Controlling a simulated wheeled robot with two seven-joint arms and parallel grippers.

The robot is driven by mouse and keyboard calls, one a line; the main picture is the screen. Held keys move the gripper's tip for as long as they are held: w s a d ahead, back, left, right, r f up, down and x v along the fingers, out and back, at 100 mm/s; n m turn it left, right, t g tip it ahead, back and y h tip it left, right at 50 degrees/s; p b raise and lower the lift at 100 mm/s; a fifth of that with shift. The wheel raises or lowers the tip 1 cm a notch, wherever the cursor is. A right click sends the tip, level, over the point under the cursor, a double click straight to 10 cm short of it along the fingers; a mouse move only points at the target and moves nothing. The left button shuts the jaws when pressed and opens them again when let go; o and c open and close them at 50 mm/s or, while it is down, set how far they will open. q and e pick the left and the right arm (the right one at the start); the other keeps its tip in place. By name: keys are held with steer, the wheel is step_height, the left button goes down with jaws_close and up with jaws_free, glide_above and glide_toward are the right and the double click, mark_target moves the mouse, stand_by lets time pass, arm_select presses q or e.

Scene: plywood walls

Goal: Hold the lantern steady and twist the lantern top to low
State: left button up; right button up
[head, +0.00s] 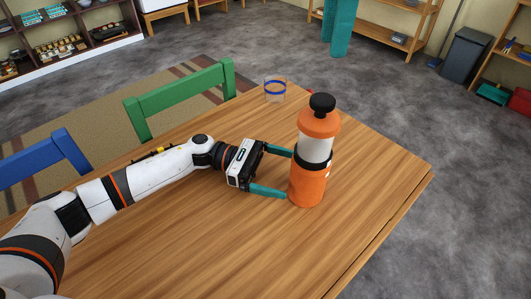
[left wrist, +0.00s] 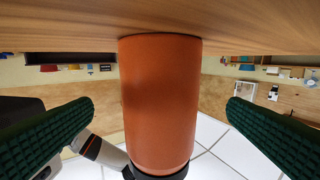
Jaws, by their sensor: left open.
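The lantern (head: 307,186) stands upright on the wooden table. It has an orange base, a dark band, a pale clear section and an orange top (head: 320,122) with a black knob (head: 322,102). My left gripper (head: 288,174) is open, with its teal fingers level with the orange base and reaching towards it from the left. In the left wrist view the orange base (left wrist: 160,100) fills the middle between the two open fingers (left wrist: 161,108), with a gap on each side. I see no finger touching it. My right gripper is not in view.
A clear cup with a blue band (head: 275,90) stands at the table's far edge behind the lantern. A green chair (head: 180,100) and a blue chair (head: 45,160) stand along the far left side. The table (head: 230,250) is bare in front of the lantern.

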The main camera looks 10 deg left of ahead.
mark_target(306, 178)
arm_select(q)
steer(key=d, duration=0.6)
steer(key=shift+s, duration=0.35)
steer(key=c, duration=1.4)
arm_select(e)
steer(key=shift+o, duration=0.2)
steer(key=o, duration=0.3)
steer(key=shift+f, duration=0.2)
steer(key=o, duration=0.9)
step_height(306, 178, down, 4)
steer(key=shift+r+m, duration=0.25)
steer(key=shift+m, duration=0.05)
steer(key=shift+f, duration=0.7)
step_height(306, 178, down, 12)
steer(key=shift+r, duration=0.25)
